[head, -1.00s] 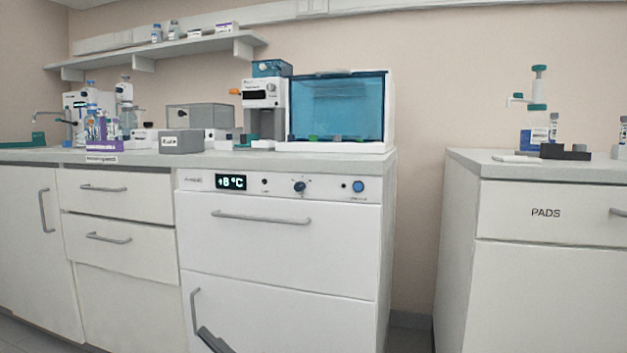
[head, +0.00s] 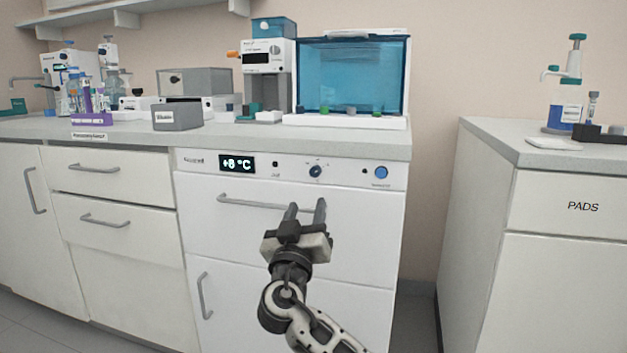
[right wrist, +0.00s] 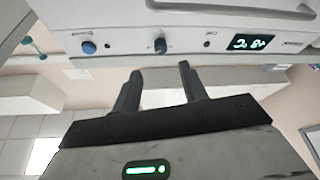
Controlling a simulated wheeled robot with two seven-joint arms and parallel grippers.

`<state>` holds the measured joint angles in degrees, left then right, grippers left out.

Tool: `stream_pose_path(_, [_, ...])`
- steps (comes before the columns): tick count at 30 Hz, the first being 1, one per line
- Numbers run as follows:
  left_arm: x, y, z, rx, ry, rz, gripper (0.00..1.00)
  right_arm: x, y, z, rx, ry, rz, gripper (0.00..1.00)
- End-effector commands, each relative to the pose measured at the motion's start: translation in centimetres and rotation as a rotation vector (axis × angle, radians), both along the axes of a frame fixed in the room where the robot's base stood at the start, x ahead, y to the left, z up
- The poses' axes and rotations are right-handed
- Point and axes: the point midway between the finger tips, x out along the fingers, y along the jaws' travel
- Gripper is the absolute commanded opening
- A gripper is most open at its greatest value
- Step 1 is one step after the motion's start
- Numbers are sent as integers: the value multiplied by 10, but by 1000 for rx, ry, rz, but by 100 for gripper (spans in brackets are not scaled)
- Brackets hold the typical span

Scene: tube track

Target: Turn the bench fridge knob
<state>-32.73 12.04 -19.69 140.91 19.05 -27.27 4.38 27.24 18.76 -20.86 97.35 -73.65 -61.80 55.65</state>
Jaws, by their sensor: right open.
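The bench fridge (head: 240,225) is the white unit under the counter. Its front panel bears a dark round knob (head: 316,171) with marks around it, between a +8 °C display (head: 238,164) and a blue button (head: 381,172). My right gripper (head: 306,207) is open and empty, in front of the upper drawer and below the knob, its two fingers pointing up toward the panel. In the right wrist view the picture is upside down; the knob (right wrist: 160,45) shows beyond the fingers (right wrist: 158,80), apart from them. My left gripper is not in view.
A long drawer handle (head: 250,204) runs across the fridge front close to the gripper. The counter (head: 350,140) above holds a blue-windowed cabinet (head: 350,75) and other lab devices. A gap separates the fridge from the PADS cabinet (head: 540,215).

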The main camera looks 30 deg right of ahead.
Motion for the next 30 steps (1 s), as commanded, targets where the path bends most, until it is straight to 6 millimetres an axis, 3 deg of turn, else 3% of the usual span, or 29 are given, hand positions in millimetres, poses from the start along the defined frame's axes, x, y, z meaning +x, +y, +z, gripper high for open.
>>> stream_pose_path(12, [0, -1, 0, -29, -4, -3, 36, 56, -53, 30, -2, 0, -1, 43])
stream_pose_path(27, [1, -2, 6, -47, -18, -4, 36, 68, -64, 37, 1, 2, 2, 43])
stream_pose_path(30, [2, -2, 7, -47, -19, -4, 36, 68, -64, 37, 1, 2, 2, 18])
